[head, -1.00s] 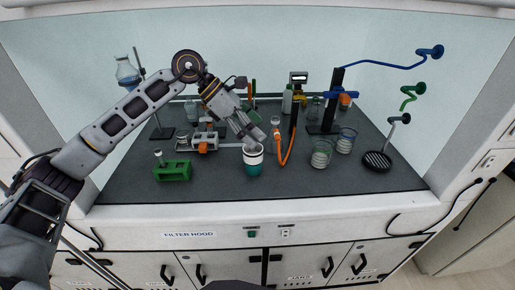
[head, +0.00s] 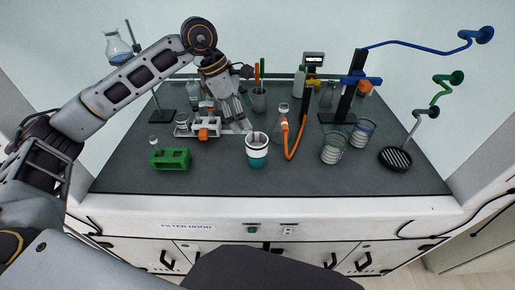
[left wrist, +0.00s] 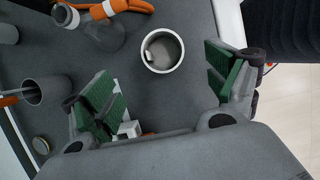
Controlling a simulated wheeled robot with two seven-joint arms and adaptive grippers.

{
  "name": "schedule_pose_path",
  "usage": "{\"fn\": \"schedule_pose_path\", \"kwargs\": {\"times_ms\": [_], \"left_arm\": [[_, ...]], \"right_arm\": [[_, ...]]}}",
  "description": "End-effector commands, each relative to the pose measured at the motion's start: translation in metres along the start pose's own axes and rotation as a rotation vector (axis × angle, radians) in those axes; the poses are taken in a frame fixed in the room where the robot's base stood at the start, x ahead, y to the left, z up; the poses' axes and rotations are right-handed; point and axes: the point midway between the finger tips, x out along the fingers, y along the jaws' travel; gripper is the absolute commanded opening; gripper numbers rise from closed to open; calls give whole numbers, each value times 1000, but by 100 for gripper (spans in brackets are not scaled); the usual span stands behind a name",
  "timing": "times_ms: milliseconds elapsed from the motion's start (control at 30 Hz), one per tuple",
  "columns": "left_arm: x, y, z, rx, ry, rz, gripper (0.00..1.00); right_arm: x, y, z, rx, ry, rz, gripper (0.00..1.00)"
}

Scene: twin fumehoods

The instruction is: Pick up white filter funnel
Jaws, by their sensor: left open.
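A white cup-shaped piece with a dark band, which looks like the filter funnel (head: 257,141), sits on a teal base (head: 257,162) on the dark worktop. It stands upright, with a small light item visible inside. In the left wrist view its round white rim (left wrist: 148,64) shows from above, beyond the fingertips and between their lines. My left gripper (head: 241,122) is open and empty, just behind and left of the funnel in the head view. In the left wrist view the green-padded fingers of my left gripper (left wrist: 165,85) are wide apart. My right gripper is out of view.
A flask with an orange hose (head: 297,145) stands close right of the funnel. Glass beakers (head: 332,150) are farther right. A green rack (head: 170,159) is at left, and a grey cup (head: 259,101) with tools is behind. The front worktop is clear.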

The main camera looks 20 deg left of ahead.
Motion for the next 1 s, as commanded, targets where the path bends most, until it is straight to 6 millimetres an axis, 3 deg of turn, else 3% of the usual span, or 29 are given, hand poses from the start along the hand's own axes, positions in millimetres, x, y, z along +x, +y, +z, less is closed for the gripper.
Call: {"fn": "schedule_pose_path", "kwargs": {"times_ms": [367, 1000], "left_arm": [[11, 0, 0, -1, -1, -2, 88], [84, 0, 0, -1, -2, -1, 88]], "right_arm": [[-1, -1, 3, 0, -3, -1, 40], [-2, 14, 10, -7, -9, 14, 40]]}}
